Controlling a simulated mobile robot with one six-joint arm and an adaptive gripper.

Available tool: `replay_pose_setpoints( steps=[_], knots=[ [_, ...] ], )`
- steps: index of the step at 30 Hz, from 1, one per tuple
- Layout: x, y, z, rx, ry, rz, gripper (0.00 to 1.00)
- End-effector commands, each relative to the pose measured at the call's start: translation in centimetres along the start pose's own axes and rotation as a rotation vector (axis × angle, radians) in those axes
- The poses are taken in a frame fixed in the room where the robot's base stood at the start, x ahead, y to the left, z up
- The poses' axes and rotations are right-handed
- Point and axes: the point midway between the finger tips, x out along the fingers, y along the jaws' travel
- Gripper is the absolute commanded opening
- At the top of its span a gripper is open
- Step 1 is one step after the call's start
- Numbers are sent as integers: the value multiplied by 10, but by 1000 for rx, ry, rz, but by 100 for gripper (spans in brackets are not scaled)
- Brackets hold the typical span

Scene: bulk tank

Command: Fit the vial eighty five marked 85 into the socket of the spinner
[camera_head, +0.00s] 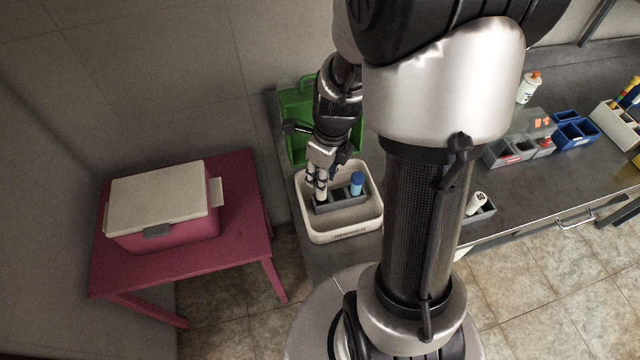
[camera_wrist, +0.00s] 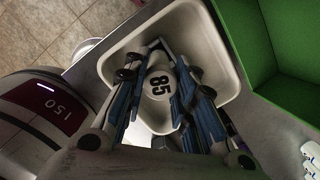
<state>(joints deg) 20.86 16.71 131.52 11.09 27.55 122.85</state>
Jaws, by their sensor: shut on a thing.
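My gripper (camera_wrist: 165,98) is shut on the white vial marked 85 (camera_wrist: 158,84), which lies between its fingers in the wrist view. In the head view my gripper (camera_head: 318,182) points down at the left part of a white tub (camera_head: 342,236). A grey block (camera_head: 343,202) sits in this tub, and a blue-capped vial (camera_head: 357,184) stands at its right part. The lower end of the held vial is hidden, so I cannot tell whether it touches the block. I cannot tell which thing is the spinner.
A green tray (camera_head: 291,118) lies behind the tub. Another grey holder with a white vial (camera_head: 478,203) is right of my column. Bins (camera_head: 570,132) and a white bottle (camera_head: 529,88) stand farther right. A cool box (camera_head: 160,205) sits on a red table (camera_head: 240,240) at left.

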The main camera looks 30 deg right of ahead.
Motion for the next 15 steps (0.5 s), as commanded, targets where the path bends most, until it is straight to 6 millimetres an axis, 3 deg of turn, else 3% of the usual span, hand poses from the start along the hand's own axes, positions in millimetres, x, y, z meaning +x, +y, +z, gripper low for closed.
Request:
replay_pose_setpoints(
  steps=[9,15],
  knots=[
    [41,1,-6,0,2,2,0],
    [42,0,-5,0,-1,-1,0]
  ],
)
